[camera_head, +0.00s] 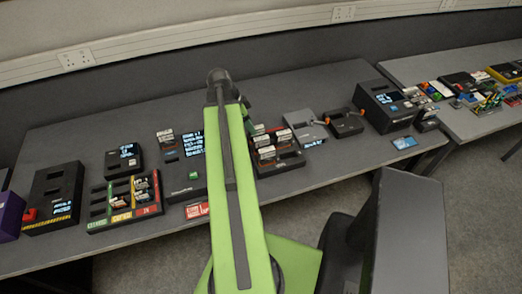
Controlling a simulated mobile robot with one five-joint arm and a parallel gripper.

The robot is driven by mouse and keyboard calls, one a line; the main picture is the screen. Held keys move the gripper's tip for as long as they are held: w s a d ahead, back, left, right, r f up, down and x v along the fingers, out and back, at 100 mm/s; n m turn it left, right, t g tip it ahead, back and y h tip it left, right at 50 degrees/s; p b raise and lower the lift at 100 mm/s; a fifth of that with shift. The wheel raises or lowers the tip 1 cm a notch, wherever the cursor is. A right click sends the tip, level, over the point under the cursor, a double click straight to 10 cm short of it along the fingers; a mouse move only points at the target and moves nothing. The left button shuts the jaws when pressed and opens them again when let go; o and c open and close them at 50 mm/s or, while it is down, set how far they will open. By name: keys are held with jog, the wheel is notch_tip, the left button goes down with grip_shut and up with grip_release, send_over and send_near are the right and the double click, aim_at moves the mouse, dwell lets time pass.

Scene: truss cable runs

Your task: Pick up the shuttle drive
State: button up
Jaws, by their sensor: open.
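I cannot tell which object is the shuttle drive, as the labels are too small to read. Small drives with white and orange labels stand in a dark rack (291,161) just right of my arm. More such drives sit in a sorting tray (97,211) with green, yellow and red strips at the left. Another small drive (166,138) stands on a dark unit (171,173) with a lit screen. My green arm rises through the middle of the view and hides part of the table. My gripper is not visible.
The long grey table (330,172) also holds a black box with a red button (54,197), a grey device (306,128) and a large black box (385,106). A second table (420,67) with many small items stands right. A dark grey block (405,240) fills the lower right.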

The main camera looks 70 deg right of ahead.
aim_at(260, 139)
jog(key=b+x, duration=0.8)
jog(key=x, duration=0.2)
jog(key=shift+w+a+f, duration=0.1)
jog(key=shift+w, duration=0.05)
jog(key=shift+s+f+b, duration=0.2)
jog(key=shift+f+b, duration=0.15)
jog(key=shift+b, duration=0.1)
jog(key=shift+d+r, duration=0.1)
jog(key=shift+d, duration=0.1)
jog(key=b+x, duration=0.4)
jog(key=x, duration=0.1)
jog(key=shift+s+d+b, duration=0.15)
jog(key=shift+b, duration=0.15)
grip_shut()
